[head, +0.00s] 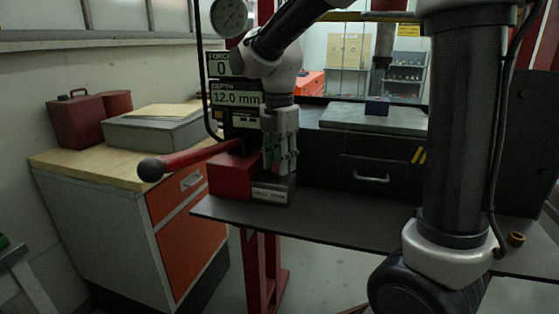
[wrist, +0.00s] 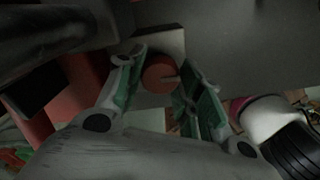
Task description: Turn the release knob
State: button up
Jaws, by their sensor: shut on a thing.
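The release knob (wrist: 160,74) is a round red knob with a pale slot or pointer mark, seen in the wrist view between my two fingers. In the head view my gripper (head: 279,168) points down over the grey labelled block (head: 272,193) beside the red housing (head: 231,176), and it hides the knob there. In the wrist view my gripper (wrist: 163,62) has a green-padded finger on each side of the knob and is shut on it. The label on the block is too small to read surely.
A red lever with a dark ball end (head: 151,170) sticks out left of the housing. Behind stand a display reading 12.0 mm (head: 236,97) and a dial gauge (head: 229,17). A wooden-topped cabinet (head: 75,160) stands left.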

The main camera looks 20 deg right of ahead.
jog(key=o, duration=1)
jog(key=shift+o, duration=0.2)
jog(key=shift+r, duration=0.1)
notch_tip(320, 180, up, 12)
jog(key=s+d+f+m+t, duration=0.2)
jog(key=s+d+f+m, duration=0.2)
jog(key=s+d+m, duration=0.3)
jog(key=s+d+f+m+t, duration=0.2)
jog(key=s+d+f+m, duration=0.2)
jog(key=s+d+m, duration=0.4)
jog(key=s+m, duration=0.4)
jog(key=m, duration=0.4)
jog(key=shift+s+m, duration=0.3)
